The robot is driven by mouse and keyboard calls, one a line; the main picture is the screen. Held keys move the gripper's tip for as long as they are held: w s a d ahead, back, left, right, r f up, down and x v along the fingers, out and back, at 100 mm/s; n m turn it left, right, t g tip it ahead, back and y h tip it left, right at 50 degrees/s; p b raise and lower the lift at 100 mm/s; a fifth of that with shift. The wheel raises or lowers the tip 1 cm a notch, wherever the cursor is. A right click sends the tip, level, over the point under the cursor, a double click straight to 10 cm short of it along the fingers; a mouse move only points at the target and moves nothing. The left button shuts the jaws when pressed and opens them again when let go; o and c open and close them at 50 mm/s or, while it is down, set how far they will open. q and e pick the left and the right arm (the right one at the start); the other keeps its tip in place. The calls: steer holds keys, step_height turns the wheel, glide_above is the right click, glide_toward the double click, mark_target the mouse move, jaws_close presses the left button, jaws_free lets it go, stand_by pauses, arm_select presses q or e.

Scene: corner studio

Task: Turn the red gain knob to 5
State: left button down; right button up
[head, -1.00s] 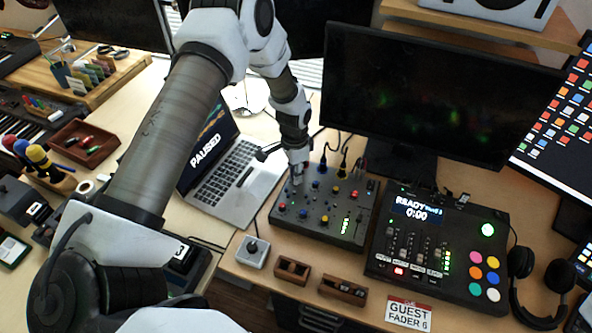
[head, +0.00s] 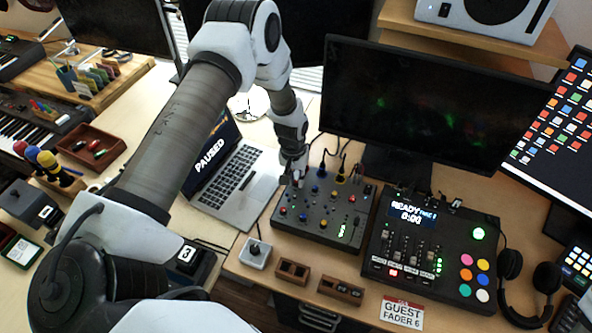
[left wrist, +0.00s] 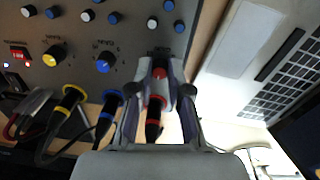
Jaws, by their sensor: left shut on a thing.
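The dark grey mixer (head: 318,220) sits on the desk right of the laptop. In the left wrist view, the red gain knob (left wrist: 158,72) shows between the fingers of my left gripper (left wrist: 160,62). That gripper is shut on the knob, at the mixer's edge beside a red-ringed cable plug (left wrist: 155,104). In the head view my left gripper (head: 296,181) reaches down to the mixer's back left corner and hides the knob. The knob's pointer and scale are not readable. My right gripper is not in view.
The laptop (head: 232,183) stands close left of the mixer. Yellow (left wrist: 54,55) and blue (left wrist: 105,61) knobs with matching cables are nearby. A fader console (head: 432,250) stands to the right, and a black monitor (head: 420,110) behind. Small wooden holders (head: 292,270) lie in front.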

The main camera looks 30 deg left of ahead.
arm_select(q)
steer(key=shift+s+n+p, duration=0.1)
steer(key=shift+n+p, duration=0.2)
steer(key=shift+n, duration=0.2)
steer(key=c, duration=1.1)
jaws_free()
step_height(320, 180, up, 12)
steer(key=shift+a, duration=0.3)
steer(key=shift+s+f, duration=0.15)
